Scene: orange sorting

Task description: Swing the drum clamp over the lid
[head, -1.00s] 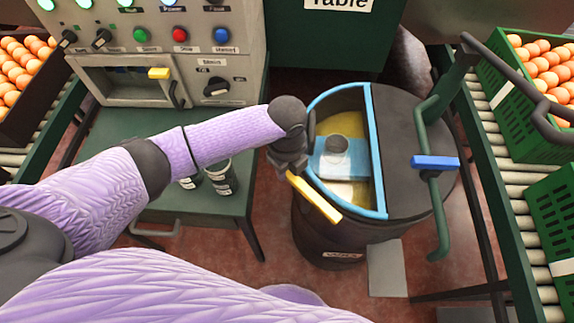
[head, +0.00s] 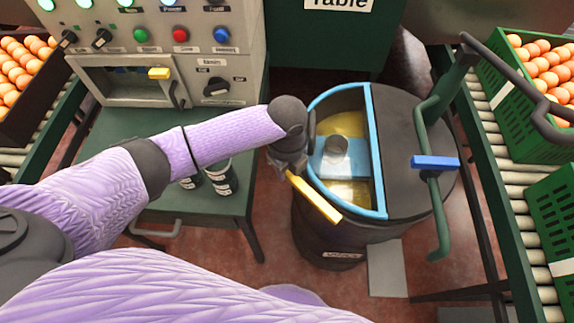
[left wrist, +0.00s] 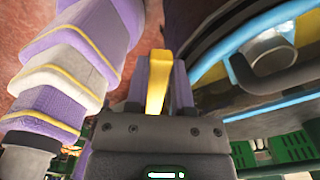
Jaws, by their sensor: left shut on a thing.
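A dark drum (head: 318,218) stands right of centre in the head view. A dark lid (head: 395,150) covers its right half. The left half, edged by a blue rim (head: 380,185), shows a yellowish inside with a pale blue block and a round grey part. A green bent bar (head: 433,200) with a blue grip (head: 435,162), which looks like the clamp, lies across the right side. My left gripper (head: 289,170) is at the drum's left edge, shut on a yellow bar (head: 318,200). The yellow bar also shows between the fingers in the left wrist view (left wrist: 158,80). My right gripper is not in view.
A control panel (head: 150,45) and green table (head: 200,205) stand left of the drum. A roller conveyor (head: 510,178) with green crates (head: 500,85) of oranges runs close on the right. A grey plate (head: 387,270) lies at the drum's foot.

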